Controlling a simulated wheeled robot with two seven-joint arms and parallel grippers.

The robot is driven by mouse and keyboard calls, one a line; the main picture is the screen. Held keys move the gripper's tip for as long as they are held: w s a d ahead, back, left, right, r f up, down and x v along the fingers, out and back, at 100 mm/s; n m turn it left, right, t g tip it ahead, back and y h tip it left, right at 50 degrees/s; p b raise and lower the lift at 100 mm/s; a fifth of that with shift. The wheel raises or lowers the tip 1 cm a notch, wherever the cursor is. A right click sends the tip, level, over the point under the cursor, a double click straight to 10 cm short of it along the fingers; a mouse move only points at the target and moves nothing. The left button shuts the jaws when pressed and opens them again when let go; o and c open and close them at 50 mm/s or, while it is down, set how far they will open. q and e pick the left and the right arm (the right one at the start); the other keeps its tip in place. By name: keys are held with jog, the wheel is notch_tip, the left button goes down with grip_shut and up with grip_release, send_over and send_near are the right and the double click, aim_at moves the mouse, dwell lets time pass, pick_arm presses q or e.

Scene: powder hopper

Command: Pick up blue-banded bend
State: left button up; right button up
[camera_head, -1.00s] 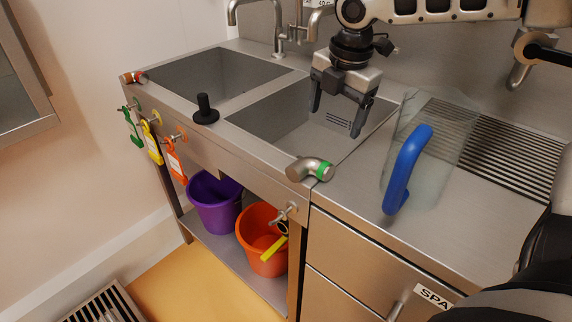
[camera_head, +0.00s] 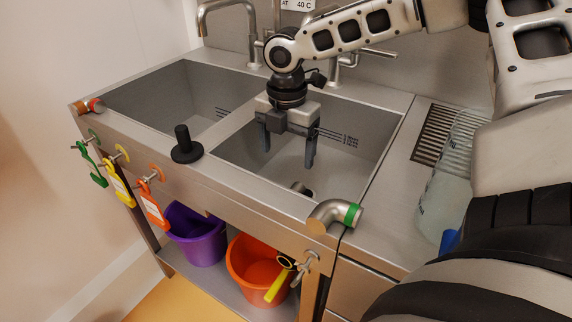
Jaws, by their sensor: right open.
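No blue band shows on any bend. A short metal piece (camera_head: 302,188) lies in the right sink, partly hidden behind the front rim; I cannot tell whether it is the blue-banded bend. A green-banded bend (camera_head: 331,215) rests on the front rim of the right sink. A red-banded fitting (camera_head: 88,106) lies at the left front corner. My right gripper (camera_head: 288,152) hangs over the right sink (camera_head: 355,130), fingers pointing down, open and empty, appearing above the metal piece. My left gripper is out of view.
A black plunger-like stopper (camera_head: 184,146) stands on the front ledge. A clear jug (camera_head: 444,195) with a blue handle stands on the right counter, partly hidden by my arm. Taps (camera_head: 252,40) rise at the back. Purple (camera_head: 195,235) and orange (camera_head: 252,270) buckets sit below.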

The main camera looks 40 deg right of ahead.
notch_tip(320, 180, down, 10)
jog(key=shift+w+d+f, duration=0.1)
jog(key=shift+f, duration=0.1)
jog(key=c, duration=1.2)
jog(key=shift+r, duration=0.1)
